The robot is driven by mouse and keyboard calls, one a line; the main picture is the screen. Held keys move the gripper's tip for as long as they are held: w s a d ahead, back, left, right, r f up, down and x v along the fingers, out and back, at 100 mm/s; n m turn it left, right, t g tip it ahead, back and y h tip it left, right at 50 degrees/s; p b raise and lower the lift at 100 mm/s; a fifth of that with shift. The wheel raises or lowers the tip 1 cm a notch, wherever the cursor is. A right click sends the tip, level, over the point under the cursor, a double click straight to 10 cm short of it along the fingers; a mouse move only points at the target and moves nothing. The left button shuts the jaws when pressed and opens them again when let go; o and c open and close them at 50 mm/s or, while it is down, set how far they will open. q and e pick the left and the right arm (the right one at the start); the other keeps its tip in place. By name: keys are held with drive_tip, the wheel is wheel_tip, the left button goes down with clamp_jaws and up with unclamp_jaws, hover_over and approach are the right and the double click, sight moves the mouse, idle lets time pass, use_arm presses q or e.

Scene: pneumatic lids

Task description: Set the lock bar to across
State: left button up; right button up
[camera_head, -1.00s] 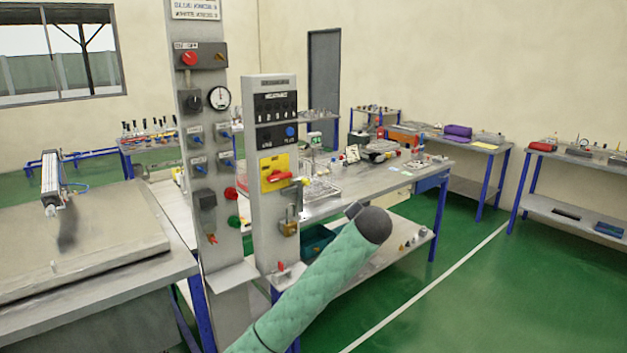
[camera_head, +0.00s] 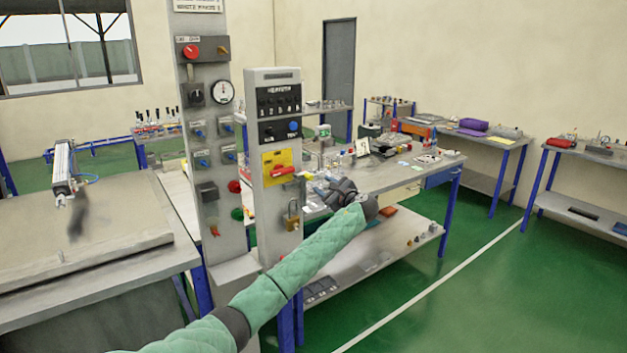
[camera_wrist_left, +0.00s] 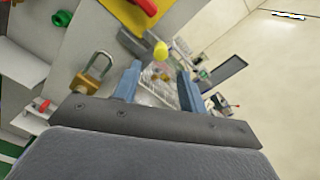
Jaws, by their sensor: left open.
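The lock bar appears to be the short dark bar with a yellow knob (camera_wrist_left: 160,49) below the yellow plate (camera_wrist_left: 178,24) in the left wrist view. The bar lies roughly along the panel; its exact setting is hard to tell. A red handle (camera_head: 281,171) sits on the yellow plate (camera_head: 270,181) in the head view. A brass padlock (camera_head: 291,220) hangs below it. My left gripper (camera_head: 335,190) is open and empty, right of the panel. In the left wrist view, the knob shows beyond and between its fingers (camera_wrist_left: 158,77), apart from them. My right gripper is out of view.
A grey post (camera_head: 213,130) with knobs and a gauge stands left of the panel. A workbench (camera_head: 395,176) with small parts stands behind my left arm. A bench with a cylinder (camera_head: 63,172) is at left. Green floor (camera_head: 420,310) is clear at right.

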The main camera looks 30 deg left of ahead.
sight(311, 178)
use_arm(q)
drive_tip(key=w+a+p, duration=0.1)
drive_tip(key=a, duration=0.1)
drive_tip(key=a+m+p, duration=0.1)
drive_tip(key=a, duration=0.1)
drive_tip(key=w+a+m+p, duration=0.1)
drive_tip(key=a, duration=0.1)
drive_tip(key=shift+w+r, duration=0.15)
drive_tip(key=shift+w, duration=0.15)
drive_tip(key=shift+w+a+p, duration=0.2)
drive_tip(key=shift+a+p, duration=0.1)
drive_tip(key=shift+a, duration=0.3)
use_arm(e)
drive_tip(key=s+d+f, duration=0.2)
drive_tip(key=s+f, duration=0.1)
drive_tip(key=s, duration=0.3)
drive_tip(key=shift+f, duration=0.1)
use_arm(q)
clamp_jaws()
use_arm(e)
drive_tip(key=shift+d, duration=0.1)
